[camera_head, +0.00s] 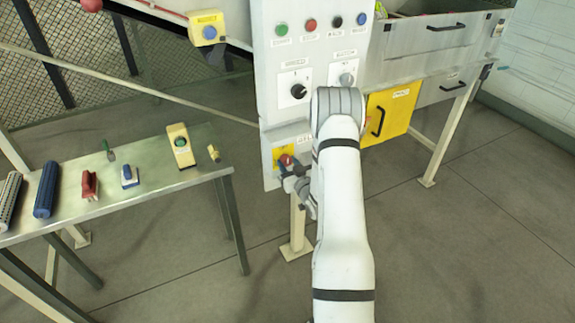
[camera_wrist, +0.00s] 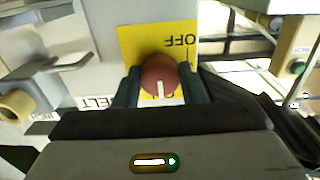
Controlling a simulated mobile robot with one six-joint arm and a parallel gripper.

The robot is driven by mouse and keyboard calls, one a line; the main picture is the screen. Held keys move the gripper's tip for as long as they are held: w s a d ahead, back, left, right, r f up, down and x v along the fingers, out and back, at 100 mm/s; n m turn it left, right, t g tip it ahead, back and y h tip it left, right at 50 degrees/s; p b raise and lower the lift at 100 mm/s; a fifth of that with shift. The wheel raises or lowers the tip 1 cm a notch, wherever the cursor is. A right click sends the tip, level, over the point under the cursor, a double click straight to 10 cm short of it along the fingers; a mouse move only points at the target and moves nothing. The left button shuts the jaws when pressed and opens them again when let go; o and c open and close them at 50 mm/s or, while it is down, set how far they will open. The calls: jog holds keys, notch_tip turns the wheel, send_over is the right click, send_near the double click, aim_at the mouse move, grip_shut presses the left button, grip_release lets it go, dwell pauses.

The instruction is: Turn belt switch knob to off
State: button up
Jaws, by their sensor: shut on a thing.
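The belt switch knob (camera_wrist: 158,77) is a round red knob with a white pointer line, on a yellow plate (camera_wrist: 150,38) in the wrist view. The word OFF shows upside down on the plate, above and right of the knob. The white line points down in that view, toward my gripper and away from the OFF word. My gripper (camera_wrist: 160,92) is shut on the knob, one dark finger on each side. In the head view the red knob (camera_head: 286,159) shows low on the panel, with my gripper (camera_head: 288,169) at it. The lower part of the plate is hidden by my gripper.
The grey control panel (camera_head: 313,60) carries several push buttons and a black rotary knob (camera_head: 298,91) above. A yellow door (camera_head: 388,112) is at right. A metal table (camera_head: 135,205) with several tools stands at left. Open floor lies between table and panel.

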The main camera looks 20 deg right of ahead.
jog(key=shift+f+n+b, duration=0.15)
jog(key=shift+n+b, duration=0.15)
jog(key=shift+b, duration=0.35)
jog(key=shift+f+n+b, duration=0.1)
jog(key=shift+n+b, duration=0.2)
jog(key=shift+b, duration=0.2)
jog(key=n+b, duration=0.2)
jog(key=b, duration=0.2)
jog(key=shift+f+b, duration=0.2)
jog(key=shift+b, duration=0.15)
jog(key=n+b, duration=0.6)
jog(key=b, duration=0.7)
jog(key=shift+d, duration=0.1)
jog(key=n+b, duration=0.5)
jog(key=b, duration=0.5)
jog(key=shift+r+n, duration=0.1)
jog(key=shift+n, duration=0.2)
jog(key=n+b, duration=0.1)
jog(key=b, duration=0.1)
jog(key=n+b, duration=0.2)
jog(key=shift+r+b, duration=0.25)
jog(key=shift+b, duration=0.15)
jog(key=shift+r+n+b, duration=0.2)
jog(key=shift+n+b, duration=0.1)
jog(key=shift+b, duration=0.1)
jog(key=o, duration=1)
